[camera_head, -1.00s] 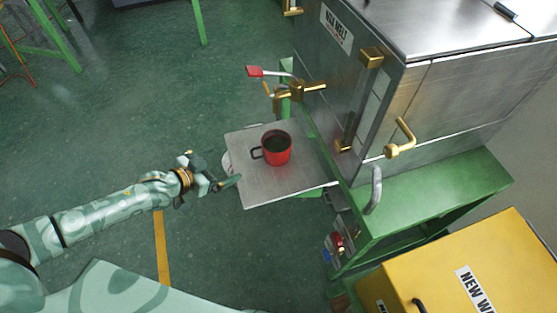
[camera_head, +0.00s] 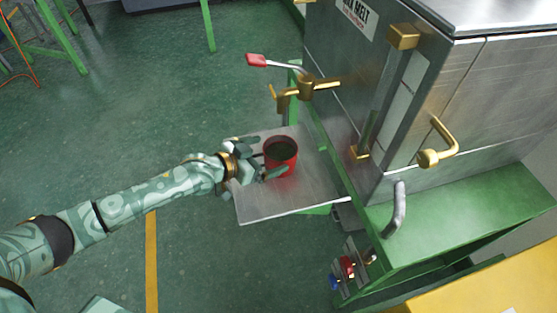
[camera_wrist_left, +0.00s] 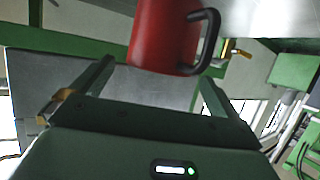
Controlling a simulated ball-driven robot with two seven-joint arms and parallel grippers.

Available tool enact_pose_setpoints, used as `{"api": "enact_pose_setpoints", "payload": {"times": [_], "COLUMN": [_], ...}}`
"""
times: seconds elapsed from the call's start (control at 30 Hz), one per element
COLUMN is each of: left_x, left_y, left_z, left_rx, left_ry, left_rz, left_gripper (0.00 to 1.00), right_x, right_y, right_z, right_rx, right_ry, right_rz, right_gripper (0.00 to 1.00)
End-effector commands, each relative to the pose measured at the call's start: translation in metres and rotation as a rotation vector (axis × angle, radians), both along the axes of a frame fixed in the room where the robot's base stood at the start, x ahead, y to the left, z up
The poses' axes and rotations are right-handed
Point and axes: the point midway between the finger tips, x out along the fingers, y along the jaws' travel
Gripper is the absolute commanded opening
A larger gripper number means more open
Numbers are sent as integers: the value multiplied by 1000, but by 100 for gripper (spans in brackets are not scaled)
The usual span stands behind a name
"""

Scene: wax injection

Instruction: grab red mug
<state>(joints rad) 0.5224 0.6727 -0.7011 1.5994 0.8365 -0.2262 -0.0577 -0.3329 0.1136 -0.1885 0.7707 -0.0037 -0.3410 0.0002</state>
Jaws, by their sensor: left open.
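The red mug (camera_head: 284,157) stands upright on a metal shelf (camera_head: 310,194) in front of the wax machine. It has a black handle and a dark inside. My left gripper (camera_head: 269,157) is open at the mug's left side, with its fingers either side of the handle side. In the left wrist view, the gripper's two fingers (camera_wrist_left: 157,82) are spread, and the mug (camera_wrist_left: 163,36) with its black handle (camera_wrist_left: 209,42) shows at the top, beyond them. I cannot tell whether a finger touches the mug. My right gripper is not in view.
The steel wax machine (camera_head: 350,75) with brass handles stands right of the shelf on a green frame (camera_head: 460,210). A red-tipped lever (camera_head: 257,60) and brass valve (camera_head: 305,88) stick out behind the mug. A yellow box (camera_head: 490,275) is at lower right.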

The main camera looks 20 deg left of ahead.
Motion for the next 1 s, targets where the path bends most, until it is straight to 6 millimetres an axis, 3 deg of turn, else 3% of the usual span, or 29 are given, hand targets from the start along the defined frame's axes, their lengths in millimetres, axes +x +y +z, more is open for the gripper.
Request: {"api": "enact_pose_setpoints", "payload": {"times": [0.03,0.1,0.43,0.47,0.67,1.0], "left_x": [7,16,25,25,25,26], "left_y": [-5,-10,-16,-16,-16,-16], "left_z": [-13,-17,-14,-14,-15,-7], "left_rx": [-4,-1,1,1,1,-1], "left_ry": [6,6,2,2,2,-3], "left_rz": [0,1,0,0,0,1], "left_gripper": [100,100,100,97,42,42], "right_x": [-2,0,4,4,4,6], "right_y": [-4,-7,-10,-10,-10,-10], "right_z": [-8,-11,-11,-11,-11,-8], "right_rx": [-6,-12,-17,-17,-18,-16], "right_ry": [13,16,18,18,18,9], "right_rz": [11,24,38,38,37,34], "right_gripper": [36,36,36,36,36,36]}}
